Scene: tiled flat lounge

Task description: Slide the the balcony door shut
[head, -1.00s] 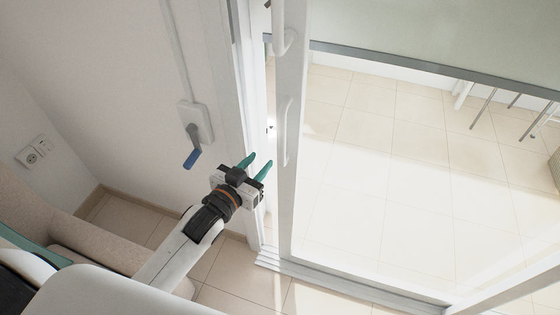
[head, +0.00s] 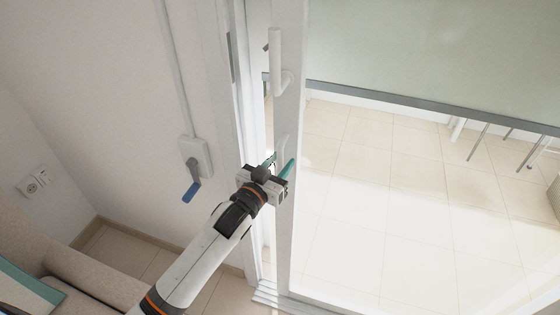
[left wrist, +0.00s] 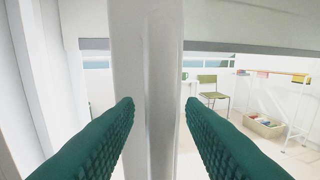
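The balcony door (head: 291,110) is a white-framed glass sliding door, with a narrow gap between its left upright and the door jamb (head: 247,110). My left gripper (head: 281,166) is open at the upright, level with the lower pull. In the left wrist view its green fingers (left wrist: 160,104) lie on either side of the white upright (left wrist: 148,70). I cannot tell whether they touch it. My right gripper is not in view.
A crank box with a blue handle (head: 191,190) is on the wall left of the jamb. A beige sofa (head: 85,275) stands at the lower left. The floor track (head: 275,297) runs below the door. A chair (left wrist: 208,90) and a drying rack (left wrist: 270,75) stand beyond the glass.

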